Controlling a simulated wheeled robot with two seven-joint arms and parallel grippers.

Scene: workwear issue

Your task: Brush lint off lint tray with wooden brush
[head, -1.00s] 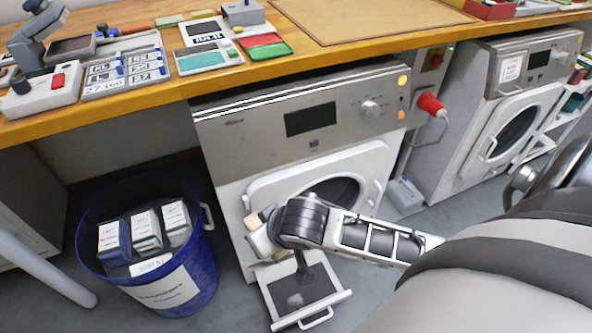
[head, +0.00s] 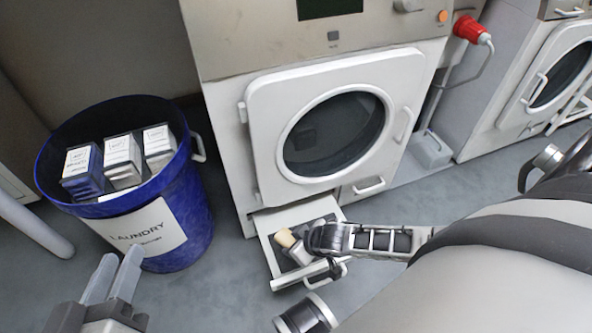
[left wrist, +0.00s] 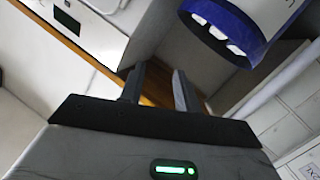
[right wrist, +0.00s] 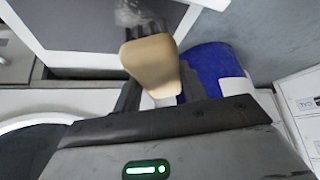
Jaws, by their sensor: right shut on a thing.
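The lint tray (head: 264,222) is a pulled-out white drawer with a dark inside, low on the front of the dryer. Its dark mesh and a patch of grey lint (right wrist: 135,12) show in the right wrist view. My right gripper (head: 298,250) is over the tray and shut on the wooden brush (right wrist: 152,62). The brush's pale wooden end also shows in the head view (head: 285,238). Its dark bristles point at the tray by the lint; I cannot tell if they touch. My left gripper (head: 118,275) is open and empty, at the lower left, in front of the laundry bin.
The dryer (head: 300,150) has its round door closed above the tray. A blue laundry bin (head: 185,205) holding several boxed packs stands to the left. A second machine (head: 510,100) stands at the right. Grey floor between bin and tray is clear.

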